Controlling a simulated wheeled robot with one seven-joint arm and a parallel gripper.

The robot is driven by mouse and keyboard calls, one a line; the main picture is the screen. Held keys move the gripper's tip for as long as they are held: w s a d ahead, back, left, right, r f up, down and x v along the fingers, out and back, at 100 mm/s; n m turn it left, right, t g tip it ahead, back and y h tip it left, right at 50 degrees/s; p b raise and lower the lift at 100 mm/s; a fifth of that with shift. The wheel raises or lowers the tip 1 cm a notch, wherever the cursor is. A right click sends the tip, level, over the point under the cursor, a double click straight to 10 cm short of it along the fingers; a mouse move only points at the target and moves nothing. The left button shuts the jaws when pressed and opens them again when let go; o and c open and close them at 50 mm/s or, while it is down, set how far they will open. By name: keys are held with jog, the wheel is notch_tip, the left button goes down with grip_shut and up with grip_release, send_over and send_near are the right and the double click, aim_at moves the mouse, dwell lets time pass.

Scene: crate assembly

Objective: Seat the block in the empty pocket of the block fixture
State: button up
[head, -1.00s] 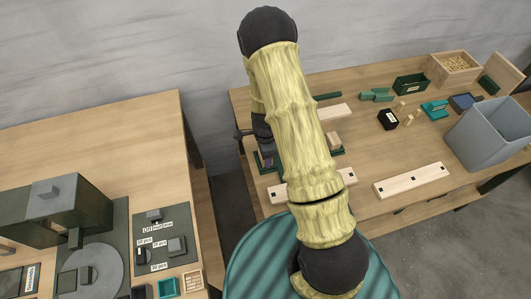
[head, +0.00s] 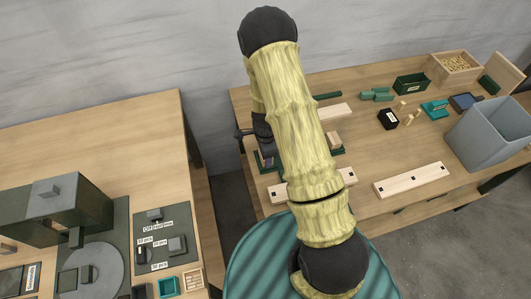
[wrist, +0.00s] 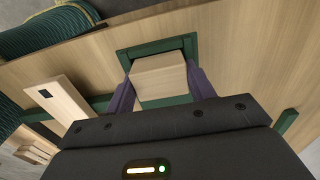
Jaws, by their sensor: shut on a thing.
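My gripper (wrist: 160,74) has its two purple fingers on either side of a pale wooden block (wrist: 160,82) and is shut on it. In the wrist view the block is at or just above a dark green frame (wrist: 158,47) of the block fixture. I cannot tell whether its base is inside the pocket. In the head view my arm hides the block, and only part of my gripper (head: 266,158) shows. Another wooden block (head: 333,138) stands at the fixture's right end (head: 338,152), beyond my arm.
Pale wooden bars with black marks lie on the table's front (head: 411,181) and partly behind my arm (head: 285,192). A grey bin (head: 488,135) stands at the right. Green boxes and small parts fill the back right. A second table with equipment is at the left.

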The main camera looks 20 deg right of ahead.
jog(key=o, duration=1)
jog(key=shift+o, duration=0.2)
jog(key=shift+r+p, duration=3.4)
jog(key=shift+r, duration=0.6)
